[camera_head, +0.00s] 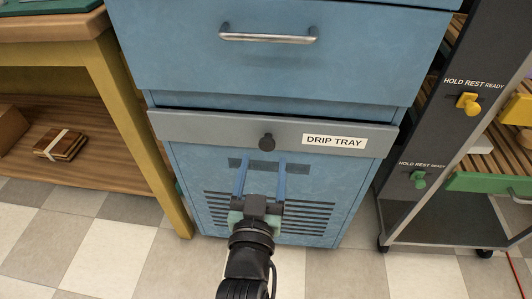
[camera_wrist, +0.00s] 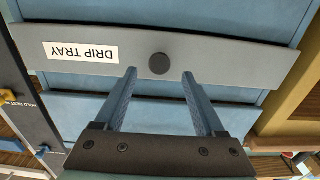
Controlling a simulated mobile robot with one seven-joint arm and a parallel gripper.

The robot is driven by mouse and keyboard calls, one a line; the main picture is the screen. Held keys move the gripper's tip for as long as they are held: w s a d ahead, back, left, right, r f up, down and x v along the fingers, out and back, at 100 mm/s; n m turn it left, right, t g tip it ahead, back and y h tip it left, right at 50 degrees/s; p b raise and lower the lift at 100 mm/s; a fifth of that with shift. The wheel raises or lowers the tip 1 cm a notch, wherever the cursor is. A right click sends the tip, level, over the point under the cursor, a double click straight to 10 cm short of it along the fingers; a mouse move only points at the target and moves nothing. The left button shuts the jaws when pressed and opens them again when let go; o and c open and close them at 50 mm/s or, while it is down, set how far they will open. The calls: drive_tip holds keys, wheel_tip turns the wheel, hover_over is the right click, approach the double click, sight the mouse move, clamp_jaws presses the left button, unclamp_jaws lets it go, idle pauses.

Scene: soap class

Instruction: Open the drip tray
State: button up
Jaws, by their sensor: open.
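The drip tray (camera_head: 210,130) has a wide grey front with a white "DRIP TRAY" label and a round black knob (camera_head: 267,142). It sits low on a blue cabinet, below a drawer with a metal handle. I cannot tell whether the tray is fully closed. My gripper (camera_head: 260,167) is open, with two blue fingers pointing toward the tray front. In the wrist view, the picture is inverted, and the knob (camera_wrist: 158,63) lies between the lines of the fingers, just past their tips (camera_wrist: 159,74). No contact with the knob shows.
The blue drawer's handle (camera_head: 268,35) projects above the tray. A wooden table (camera_head: 120,85) stands at left, with a small bundle (camera_head: 61,145) on its lower shelf. A dark wheeled rack (camera_head: 425,130) with coloured knobs stands close at right. The vented lower panel (camera_head: 310,190) is behind my gripper.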

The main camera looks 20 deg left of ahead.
sight(267, 147)
drive_tip(key=shift+b+x, duration=0.6)
drive_tip(key=shift+x, duration=1.75)
drive_tip(key=shift+c, duration=0.4)
clamp_jaws()
